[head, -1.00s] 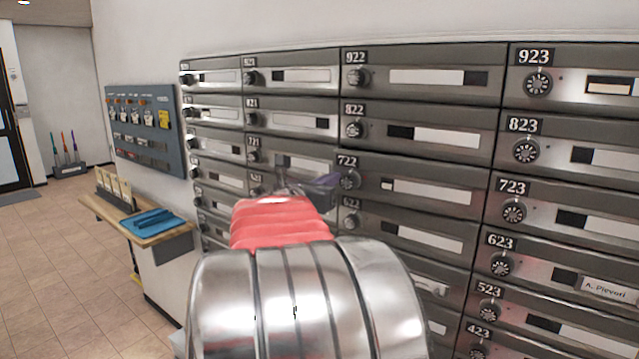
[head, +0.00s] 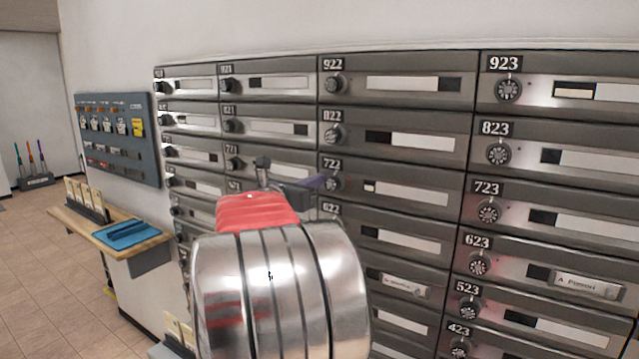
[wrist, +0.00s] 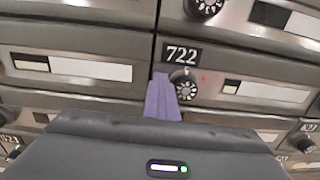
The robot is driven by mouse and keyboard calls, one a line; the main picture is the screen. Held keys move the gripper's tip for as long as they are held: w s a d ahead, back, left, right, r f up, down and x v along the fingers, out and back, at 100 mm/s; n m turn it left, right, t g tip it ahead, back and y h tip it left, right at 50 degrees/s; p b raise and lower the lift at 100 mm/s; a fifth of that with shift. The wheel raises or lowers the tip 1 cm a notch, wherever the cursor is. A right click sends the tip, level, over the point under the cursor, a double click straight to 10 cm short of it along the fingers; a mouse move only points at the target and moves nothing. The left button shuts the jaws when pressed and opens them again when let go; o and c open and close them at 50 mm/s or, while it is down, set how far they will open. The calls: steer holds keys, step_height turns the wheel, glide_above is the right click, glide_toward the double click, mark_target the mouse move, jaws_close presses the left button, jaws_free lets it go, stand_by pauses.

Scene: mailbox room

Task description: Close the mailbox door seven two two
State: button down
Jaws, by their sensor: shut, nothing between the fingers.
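Mailbox door 722 (head: 415,192) is in the middle of the grey mailbox wall in the head view, with its number plate and round dial at its left end. In the wrist view, door 722 (wrist: 262,88) looks about level with the doors around it; a small gap cannot be ruled out. My gripper (head: 316,182) is shut and empty, its purple fingertips just left of the 722 dial. In the wrist view, the gripper's tips (wrist: 163,98) lie below the number plate, beside the dial; whether they touch the door is unclear.
Doors 822 (head: 425,141) above and 723 (head: 535,215) to the right look shut. A wooden shelf (head: 75,228) with a blue tray (head: 130,235) juts out at the left, below a blue-grey wall panel (head: 118,140). Tiled floor is open at far left.

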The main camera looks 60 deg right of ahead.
steer(key=shift+s+d, duration=0.1)
steer(key=shift+d, duration=0.15)
steer(key=w+a, duration=0.1)
steer(key=a, duration=1.3)
steer(key=shift+w+a, duration=0.25)
stand_by(0.4)
